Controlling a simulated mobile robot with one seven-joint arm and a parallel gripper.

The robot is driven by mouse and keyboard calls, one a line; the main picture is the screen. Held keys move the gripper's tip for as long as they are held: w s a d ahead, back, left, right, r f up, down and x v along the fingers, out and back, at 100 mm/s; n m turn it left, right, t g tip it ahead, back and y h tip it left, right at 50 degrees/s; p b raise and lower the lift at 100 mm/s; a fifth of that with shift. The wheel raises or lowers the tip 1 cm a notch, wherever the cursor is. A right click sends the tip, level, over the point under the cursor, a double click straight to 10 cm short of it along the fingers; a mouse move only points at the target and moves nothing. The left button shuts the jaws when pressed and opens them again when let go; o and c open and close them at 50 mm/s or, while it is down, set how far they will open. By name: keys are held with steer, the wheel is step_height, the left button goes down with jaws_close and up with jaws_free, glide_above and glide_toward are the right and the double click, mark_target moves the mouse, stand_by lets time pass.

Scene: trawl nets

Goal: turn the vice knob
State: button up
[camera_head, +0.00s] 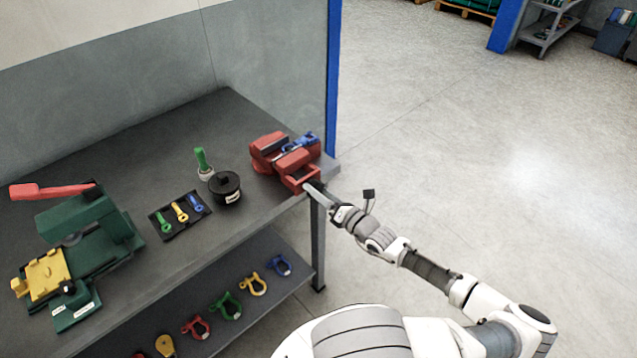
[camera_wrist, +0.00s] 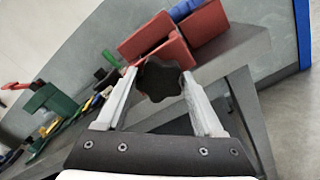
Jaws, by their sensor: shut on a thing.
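The red vice (camera_head: 268,150) sits at the right end of the dark workbench, with a blue part at its back right. It also shows in the wrist view (camera_wrist: 205,22). The vice knob (camera_wrist: 160,80) is black and lobed, at the front of the vice. My gripper (camera_wrist: 160,76) has one finger on each side of the knob and is shut on it. In the head view my gripper (camera_head: 314,188) reaches the vice's front from the right, and the knob is hidden there.
On the workbench (camera_head: 130,170) stand a black round pot (camera_head: 225,188), a green-handled tool (camera_head: 202,162), a tray of coloured pieces (camera_head: 180,214) and a green machine with a red lever (camera_head: 50,190). Coloured shackles (camera_head: 226,306) lie on the lower shelf.

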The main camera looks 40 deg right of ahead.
steer(key=m+p, duration=0.3)
steer(key=shift+m, duration=0.4)
steer(key=shift+s+d+f+m+b, duration=0.1)
steer(key=shift+f+m+b, duration=0.1)
steer(key=shift+m, duration=3.3)
steer(key=shift+f+m+b, duration=0.1)
steer(key=shift+m+b, duration=0.05)
steer(key=shift+m, duration=3.35)
steer(key=o, duration=1.3)
steer(key=shift+s+r, duration=0.1)
steer(key=shift+o, duration=0.4)
